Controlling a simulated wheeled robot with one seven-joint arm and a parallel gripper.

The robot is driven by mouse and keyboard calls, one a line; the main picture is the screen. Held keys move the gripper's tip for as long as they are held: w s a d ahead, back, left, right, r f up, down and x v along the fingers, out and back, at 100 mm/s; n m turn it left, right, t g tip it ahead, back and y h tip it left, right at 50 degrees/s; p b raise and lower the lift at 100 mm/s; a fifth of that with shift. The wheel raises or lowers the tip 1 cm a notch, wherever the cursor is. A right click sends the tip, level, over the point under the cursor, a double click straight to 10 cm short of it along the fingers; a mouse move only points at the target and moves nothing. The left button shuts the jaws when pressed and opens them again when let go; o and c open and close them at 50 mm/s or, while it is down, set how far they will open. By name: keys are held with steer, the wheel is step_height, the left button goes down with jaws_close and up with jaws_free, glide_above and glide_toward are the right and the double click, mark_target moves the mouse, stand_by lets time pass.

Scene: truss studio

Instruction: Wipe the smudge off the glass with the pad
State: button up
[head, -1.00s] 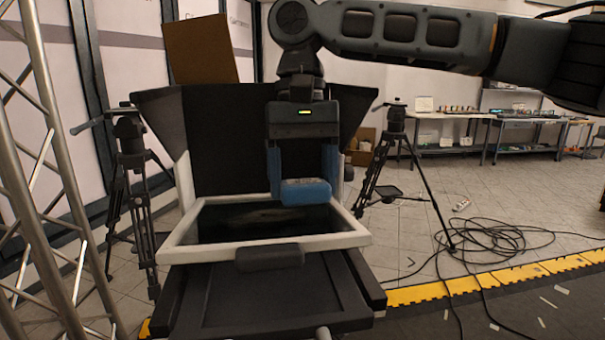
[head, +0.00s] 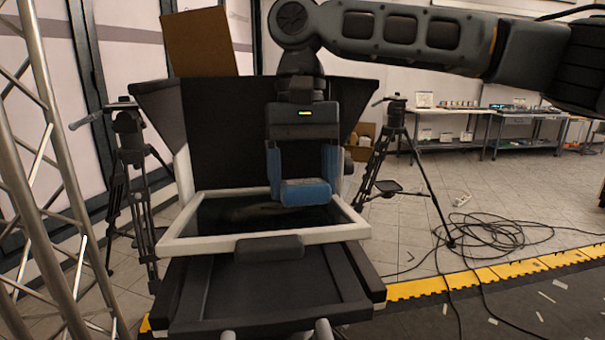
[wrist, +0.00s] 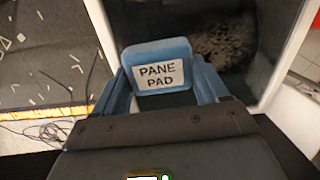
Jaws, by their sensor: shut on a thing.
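The blue pad (head: 306,193), labelled "PANE PAD" in the wrist view (wrist: 158,68), is held between the two blue fingers of my gripper (head: 304,178). My gripper is shut on it and points down over the right half of the dark glass (head: 225,220). The glass lies in a white frame (head: 180,243). I cannot tell whether the pad touches the glass. The smudge (wrist: 222,42) is a brownish, mottled patch beyond and to the right of the pad in the wrist view. In the head view it is a faint streak (head: 258,212) left of the pad.
A black hood (head: 225,135) rises behind the glass, with a brown board (head: 200,42) above it. Tripods stand left (head: 130,150) and right (head: 395,150). A metal truss (head: 45,170) is at the left. Cables (head: 490,225) lie on the floor at the right.

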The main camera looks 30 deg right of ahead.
steer(key=shift+f, duration=0.4)
steer(key=shift+a, duration=0.1)
